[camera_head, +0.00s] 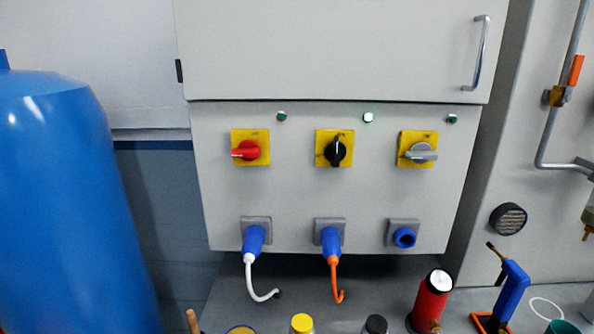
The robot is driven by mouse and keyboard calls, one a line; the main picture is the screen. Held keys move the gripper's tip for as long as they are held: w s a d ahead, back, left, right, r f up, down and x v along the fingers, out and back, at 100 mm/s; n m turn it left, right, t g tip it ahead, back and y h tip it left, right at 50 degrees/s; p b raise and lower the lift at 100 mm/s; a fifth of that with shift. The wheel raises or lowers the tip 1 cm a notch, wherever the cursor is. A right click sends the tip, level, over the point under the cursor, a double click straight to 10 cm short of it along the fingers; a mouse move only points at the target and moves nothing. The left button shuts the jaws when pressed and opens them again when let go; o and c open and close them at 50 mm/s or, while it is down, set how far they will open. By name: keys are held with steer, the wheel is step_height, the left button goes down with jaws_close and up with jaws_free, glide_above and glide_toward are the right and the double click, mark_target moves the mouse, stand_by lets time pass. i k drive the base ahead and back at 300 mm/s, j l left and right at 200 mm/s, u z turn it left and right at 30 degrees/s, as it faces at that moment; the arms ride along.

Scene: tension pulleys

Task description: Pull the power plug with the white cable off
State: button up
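The blue power plug with the white cable (254,240) sits in the left socket (256,222) at the bottom of the grey cabinet. Its white cable (252,279) hangs down and curls to the right, ending in a dark tip. A second blue plug (331,241) with an orange cable (335,280) sits in the middle socket. The right socket (404,237) is blue and has no plug in it. My gripper is not in view.
Red (247,150), black (335,151) and grey (421,153) rotary switches sit above the sockets. A large blue tank (65,200) stands at left. Below are a red cylinder (431,300), a blue-handled tool (511,290), and a yellow-capped container (302,323).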

mark_target(251, 246)
steer(key=i+j, duration=0.1)
steer(key=j, duration=0.35)
steer(key=i+j, duration=0.15)
steer(key=j, duration=0.25)
steer(key=i+j, duration=0.1)
steer(key=j, duration=0.35)
steer(key=i+j, duration=0.1)
steer(key=j, duration=0.3)
steer(key=z, duration=0.05)
